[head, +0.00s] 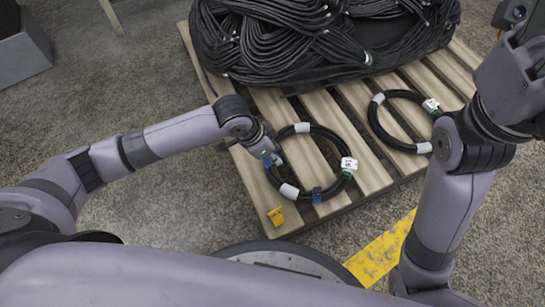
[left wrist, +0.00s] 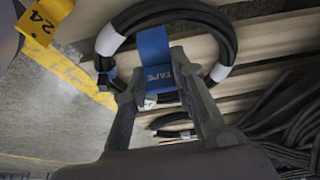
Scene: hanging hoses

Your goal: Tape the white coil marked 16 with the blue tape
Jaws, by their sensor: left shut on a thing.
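A black hose coil with white bands (head: 310,128) lies on the wooden pallet; it also shows in the left wrist view (left wrist: 224,40). Its white tag (head: 349,164) is on its right side, beside a green band; I cannot read the number. A blue band (head: 317,195) is on the coil's near side. My left gripper (head: 268,157) is at the coil's left edge, shut on a blue piece marked TAPE (left wrist: 155,62), which lies against or very close to the hose. My right arm rises at the right; its gripper is not clearly in the picture.
A second banded black coil (head: 372,118) with a white tag lies to the right. A big heap of black hoses (head: 290,45) covers the back of the pallet (head: 285,104). A yellow marker reading 24 (left wrist: 38,28) stands at the near pallet corner. Yellow floor paint (head: 382,252) is in front.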

